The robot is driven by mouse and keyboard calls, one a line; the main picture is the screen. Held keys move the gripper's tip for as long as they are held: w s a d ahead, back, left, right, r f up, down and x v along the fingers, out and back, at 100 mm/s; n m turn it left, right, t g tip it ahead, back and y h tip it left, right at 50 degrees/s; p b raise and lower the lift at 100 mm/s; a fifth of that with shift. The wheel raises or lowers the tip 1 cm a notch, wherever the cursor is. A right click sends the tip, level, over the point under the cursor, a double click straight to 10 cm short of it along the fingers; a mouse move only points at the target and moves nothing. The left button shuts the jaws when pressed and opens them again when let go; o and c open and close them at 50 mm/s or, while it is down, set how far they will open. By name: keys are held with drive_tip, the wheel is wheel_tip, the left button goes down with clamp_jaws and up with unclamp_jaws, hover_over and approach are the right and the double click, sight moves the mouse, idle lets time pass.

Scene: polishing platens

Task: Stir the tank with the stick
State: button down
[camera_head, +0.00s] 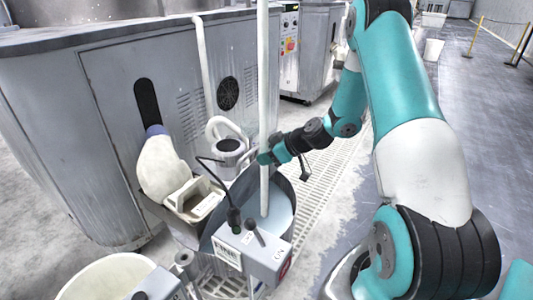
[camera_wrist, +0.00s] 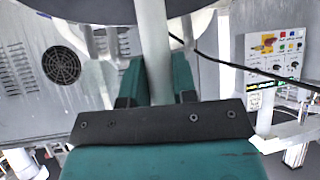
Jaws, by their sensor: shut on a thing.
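The stick (camera_head: 263,75) is a long pale pole. It stands nearly upright with its lower end in the tank (camera_head: 292,190), a round grey vessel holding pale bluish liquid. My gripper (camera_head: 270,157) is shut on the stick just above the tank's far rim. In the wrist view the stick (camera_wrist: 153,50) passes between the two teal fingers of my gripper (camera_wrist: 158,85). The stick's lower tip is hidden in the liquid.
A grey box labelled FINE (camera_head: 250,250) sits at the tank's front rim. A whitish jug-like container (camera_head: 165,170) and a white bucket (camera_head: 100,280) stand to the left. A large grey machine (camera_head: 110,110) fills the left. Open floor (camera_head: 480,110) lies at the right.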

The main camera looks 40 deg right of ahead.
sight(266, 180)
wheel_tip(266, 180, down, 10)
drive_tip(key=b, duration=0.7)
drive_tip(key=shift+r, duration=0.25)
